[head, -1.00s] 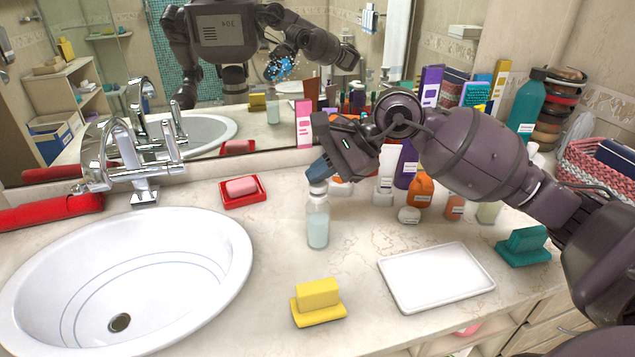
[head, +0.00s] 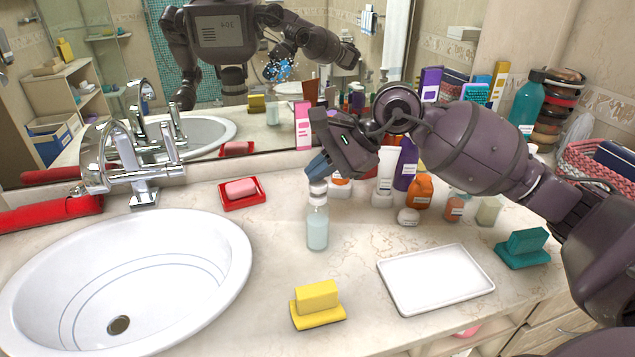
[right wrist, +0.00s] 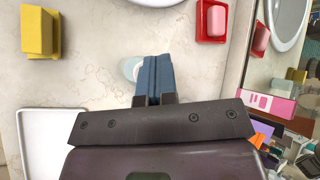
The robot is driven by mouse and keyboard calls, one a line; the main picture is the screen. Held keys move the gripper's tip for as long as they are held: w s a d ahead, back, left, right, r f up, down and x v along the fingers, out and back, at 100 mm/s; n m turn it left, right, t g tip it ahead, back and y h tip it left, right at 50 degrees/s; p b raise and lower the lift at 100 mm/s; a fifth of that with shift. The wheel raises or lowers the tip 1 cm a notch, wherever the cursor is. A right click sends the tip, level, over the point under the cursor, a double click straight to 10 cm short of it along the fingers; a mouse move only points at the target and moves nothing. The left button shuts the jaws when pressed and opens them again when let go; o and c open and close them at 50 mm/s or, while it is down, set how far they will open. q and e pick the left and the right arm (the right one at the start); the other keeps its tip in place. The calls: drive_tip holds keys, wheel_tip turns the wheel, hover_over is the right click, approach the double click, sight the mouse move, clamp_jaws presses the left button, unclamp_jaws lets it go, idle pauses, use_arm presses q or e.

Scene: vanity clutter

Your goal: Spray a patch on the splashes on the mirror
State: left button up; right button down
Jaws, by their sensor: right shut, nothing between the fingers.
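The spray bottle (head: 317,228), clear with pale blue liquid and a white top, stands upright on the counter right of the sink. My right gripper (head: 318,168) is shut and empty, its blue fingertips at the bottle's top; I cannot tell whether they touch it. In the right wrist view the shut fingers (right wrist: 151,80) cover most of the bottle (right wrist: 131,68). The mirror (head: 255,125) stands behind the counter. Blue splashes (head: 279,69) show on it, over the reflection of my body. My left gripper is not seen directly.
A red soap dish (head: 241,194), a yellow sponge (head: 317,304) and a white tray (head: 436,280) surround the bottle. The sink (head: 125,280) and faucet (head: 130,165) are at left. Several bottles and tubes (head: 405,165) crowd the counter behind my right arm. A teal sponge (head: 523,247) lies at right.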

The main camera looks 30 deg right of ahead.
sight(319, 184)
drive_tip(key=shift+r+p, duration=0.65)
drive_tip(key=shift+r, duration=1.9)
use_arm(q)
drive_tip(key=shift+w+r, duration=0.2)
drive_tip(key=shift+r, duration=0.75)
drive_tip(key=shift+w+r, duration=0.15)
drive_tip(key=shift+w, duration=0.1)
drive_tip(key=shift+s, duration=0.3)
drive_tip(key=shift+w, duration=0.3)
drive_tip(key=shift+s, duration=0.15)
